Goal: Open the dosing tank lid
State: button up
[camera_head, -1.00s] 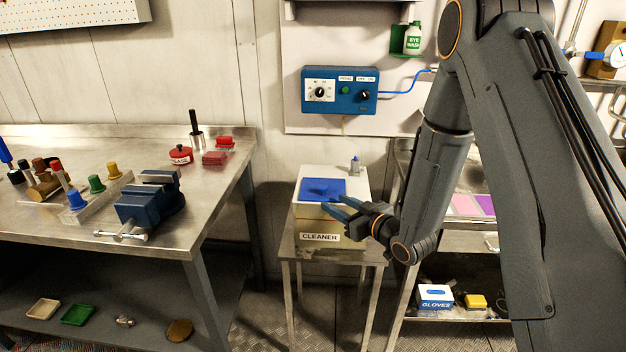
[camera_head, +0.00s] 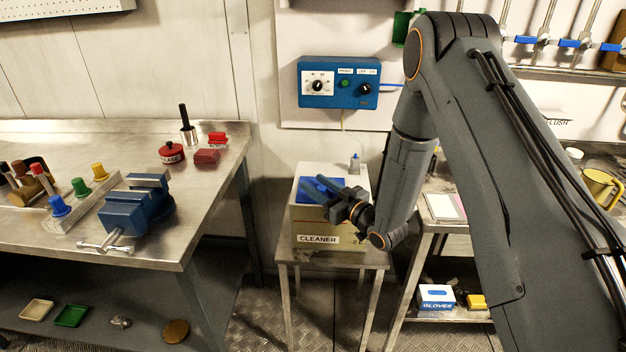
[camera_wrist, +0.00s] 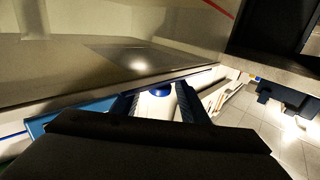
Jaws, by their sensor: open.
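The dosing tank (camera_head: 318,240) is a pale box labelled CLEANER on a small metal stand in the head view. Its blue lid (camera_head: 310,184) lies flat on top and looks closed.
A blue dosing control box (camera_head: 340,83) hangs on the wall above the tank. A workbench (camera_head: 215,185) with a blue vise (camera_head: 135,205) stands to the left. A shelf unit with a gloves box (camera_head: 436,297) is to the right. A small grey fitting (camera_head: 354,162) rises from the tank's back right.

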jog(key=shift+x, duration=1.2)
grip_shut()
jog(key=shift+r, duration=0.1)
